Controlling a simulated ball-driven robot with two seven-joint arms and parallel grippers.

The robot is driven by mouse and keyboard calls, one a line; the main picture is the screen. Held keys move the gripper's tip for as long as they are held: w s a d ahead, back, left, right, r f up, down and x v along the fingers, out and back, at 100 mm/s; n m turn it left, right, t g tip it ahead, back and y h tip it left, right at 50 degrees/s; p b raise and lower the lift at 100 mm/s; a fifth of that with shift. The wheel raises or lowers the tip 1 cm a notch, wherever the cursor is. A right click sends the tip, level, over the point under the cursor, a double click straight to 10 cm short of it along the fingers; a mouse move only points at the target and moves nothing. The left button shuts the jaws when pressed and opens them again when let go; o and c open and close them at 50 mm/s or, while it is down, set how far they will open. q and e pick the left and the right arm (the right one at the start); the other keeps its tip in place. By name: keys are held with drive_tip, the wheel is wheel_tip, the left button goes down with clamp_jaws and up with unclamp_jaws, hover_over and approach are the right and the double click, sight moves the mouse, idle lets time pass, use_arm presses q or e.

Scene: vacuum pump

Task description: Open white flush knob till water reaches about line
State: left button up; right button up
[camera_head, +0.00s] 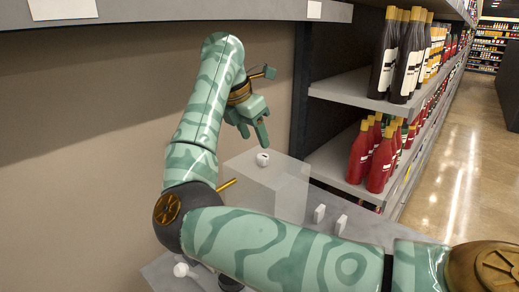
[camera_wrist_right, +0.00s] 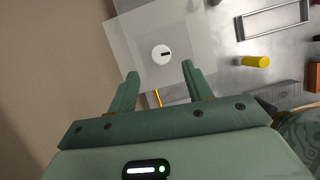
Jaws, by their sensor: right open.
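A small white knob (camera_head: 262,159) sits on top of a clear, see-through box (camera_head: 290,190). In the right wrist view the white knob (camera_wrist_right: 161,54) is round with a dark slot across it, on the pale square top of the box. My right gripper (camera_head: 255,137) is above the knob, apart from it, pointing down. Its two fingers (camera_wrist_right: 160,70) are open and empty, and the knob appears just beyond the gap between their tips. My left gripper is not in view. I cannot make out a water level or a line.
My right arm covers much of the grey bench (camera_head: 375,228). Another white knob-like part (camera_head: 181,269) shows at lower left. Two small white upright pieces (camera_head: 319,213) stand right of the box. A yellow cylinder (camera_wrist_right: 257,61) lies nearby. Bottle shelves (camera_head: 365,90) stand at right; a wall is behind.

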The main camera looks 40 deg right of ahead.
sight(262, 155)
drive_tip(key=b+x, duration=0.2)
drive_tip(key=x, duration=0.4)
drive_tip(key=shift+d+f, duration=0.1)
drive_tip(key=shift+f, duration=0.25)
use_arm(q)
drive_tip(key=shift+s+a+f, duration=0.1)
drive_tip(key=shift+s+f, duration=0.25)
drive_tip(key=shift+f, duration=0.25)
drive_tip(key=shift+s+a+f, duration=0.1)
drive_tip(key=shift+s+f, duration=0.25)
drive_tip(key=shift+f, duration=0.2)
use_arm(e)
drive_tip(key=shift+s, duration=0.1)
drive_tip(key=shift+c, duration=0.9)
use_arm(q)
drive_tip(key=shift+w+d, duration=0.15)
use_arm(e)
drive_tip(key=c, duration=0.8)
